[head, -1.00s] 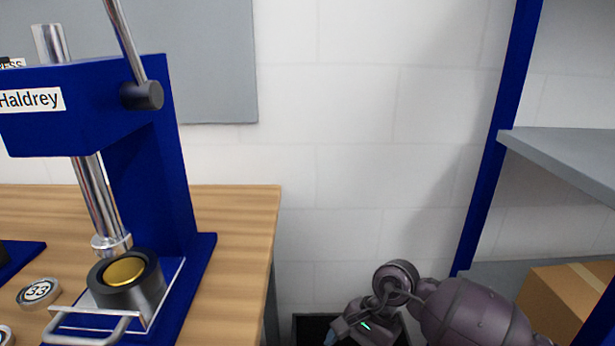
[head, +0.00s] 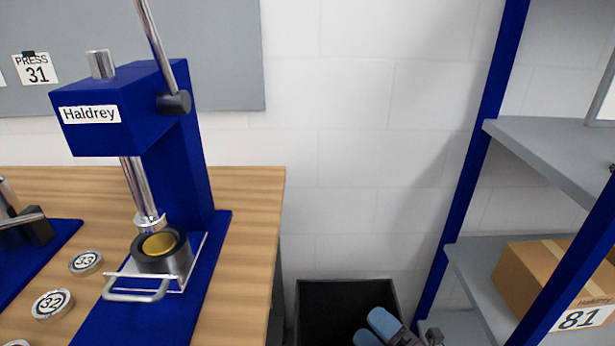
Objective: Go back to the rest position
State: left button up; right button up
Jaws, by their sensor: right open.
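My right gripper (head: 374,331) shows at the bottom edge in the head view, its two blue fingertips apart, with nothing seen between them. It is in front of or over the black bin (head: 345,296) on the floor; I cannot tell the depth. Most of my right arm is below the picture. My left gripper is out of view.
A blue Haldrey press (head: 182,150) stands on the wooden table (head: 245,190) at left, with a gold disc (head: 159,245) in its cup. Numbered pucks (head: 53,303) lie beside it. At right is a rack with grey shelves (head: 560,150) and a cardboard box (head: 530,275).

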jog(key=s+d+f+m+g+h+p, duration=0.1)
jog(key=s+d+f+m+h, duration=0.5)
jog(key=m, duration=0.6)
jog(key=s+d+f+m+g+h+p, duration=0.2)
jog(key=s+d+f+m+h, duration=0.3)
jog(key=s+m, duration=0.7)
jog(key=d+m+g+h, duration=0.1)
jog(key=d+h, duration=0.1)
jog(key=d, duration=0.2)
jog(key=shift+s+d+f+h, duration=0.25)
jog(key=shift+d+f+h, duration=0.15)
